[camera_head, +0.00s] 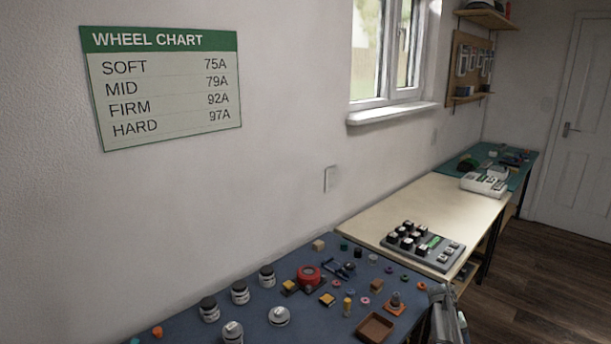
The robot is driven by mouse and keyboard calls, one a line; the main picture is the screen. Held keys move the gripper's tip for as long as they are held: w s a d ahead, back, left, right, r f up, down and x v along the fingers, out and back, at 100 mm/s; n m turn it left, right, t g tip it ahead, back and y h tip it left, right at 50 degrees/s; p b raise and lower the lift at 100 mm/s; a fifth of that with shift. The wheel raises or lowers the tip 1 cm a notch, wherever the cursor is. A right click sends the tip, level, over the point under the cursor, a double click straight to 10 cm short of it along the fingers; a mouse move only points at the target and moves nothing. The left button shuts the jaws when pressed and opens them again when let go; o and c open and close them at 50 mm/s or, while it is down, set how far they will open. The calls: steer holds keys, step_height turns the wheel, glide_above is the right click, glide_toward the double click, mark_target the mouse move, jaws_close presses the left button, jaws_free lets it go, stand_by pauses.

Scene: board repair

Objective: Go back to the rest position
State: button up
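My gripper's fingers do not show in this head view. A grey metallic part (447,314) stands at the front right corner of the blue-topped bench, cut off by the bottom edge; it may be part of my arm, but I cannot tell. No rest position is marked anywhere in view. The blue bench top (262,308) carries several jars, including a dark-lidded jar (240,292), a red round item (309,276), a brown tray (375,328) and several small parts.
A pale table (390,212) behind holds a grey board with dark blocks (422,246) and a white device (484,184). A green-topped bench (523,166) stands farther back. A wheel chart (162,88) hangs on the wall. Wooden floor (545,275) is clear at right.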

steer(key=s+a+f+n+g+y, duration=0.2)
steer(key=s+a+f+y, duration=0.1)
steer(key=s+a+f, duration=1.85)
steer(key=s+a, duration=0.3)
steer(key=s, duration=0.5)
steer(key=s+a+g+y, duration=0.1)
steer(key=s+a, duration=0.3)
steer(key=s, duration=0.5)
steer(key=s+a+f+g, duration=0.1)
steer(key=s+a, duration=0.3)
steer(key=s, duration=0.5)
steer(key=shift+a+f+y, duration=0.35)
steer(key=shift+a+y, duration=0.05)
